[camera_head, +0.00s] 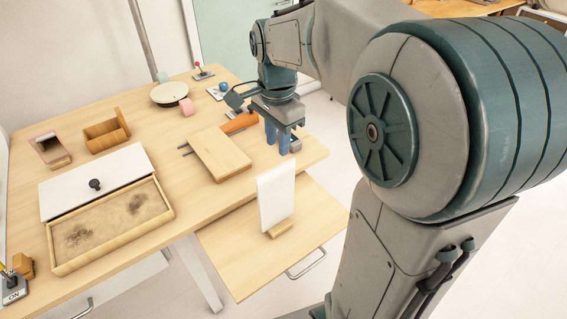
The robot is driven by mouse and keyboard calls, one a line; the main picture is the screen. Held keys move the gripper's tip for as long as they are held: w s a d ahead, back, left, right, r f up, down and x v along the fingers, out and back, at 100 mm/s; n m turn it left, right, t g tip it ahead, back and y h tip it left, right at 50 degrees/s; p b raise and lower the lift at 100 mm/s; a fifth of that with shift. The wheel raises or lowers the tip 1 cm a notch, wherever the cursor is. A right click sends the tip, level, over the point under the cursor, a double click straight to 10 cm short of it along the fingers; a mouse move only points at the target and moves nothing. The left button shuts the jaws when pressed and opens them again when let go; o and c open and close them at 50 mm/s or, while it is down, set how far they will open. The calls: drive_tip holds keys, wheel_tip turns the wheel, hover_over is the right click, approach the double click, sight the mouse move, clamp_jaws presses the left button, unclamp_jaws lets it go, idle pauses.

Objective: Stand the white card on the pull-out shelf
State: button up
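The white card (275,195) stands upright, leaning slightly, with its lower edge at a small wooden block (280,229). Both are on the pull-out shelf (237,258), which extends from under the table's front right edge. My gripper (277,137) has two blue fingers pointing down, with a gap between them and nothing visible in it. It is above and behind the card, near the table's right end, and apart from the card. Whether the card sits in a slot of the block cannot be told.
A wooden board (220,153) and an orange-handled object (239,122) lie beside my gripper. A sand tray (110,222) with a white lid (97,180), an open wooden box (106,132) and a round dish (169,93) stand farther left. The shelf has bare room around the card.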

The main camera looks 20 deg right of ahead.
drive_tip(key=s+f+n+t, duration=0.1)
drive_tip(key=s+f+n, duration=0.1)
drive_tip(key=s+n, duration=0.5)
drive_tip(key=s+f+n+t, duration=0.2)
drive_tip(key=s+n, duration=0.5)
drive_tip(key=shift+a+f, duration=0.35)
drive_tip(key=shift+w, duration=0.1)
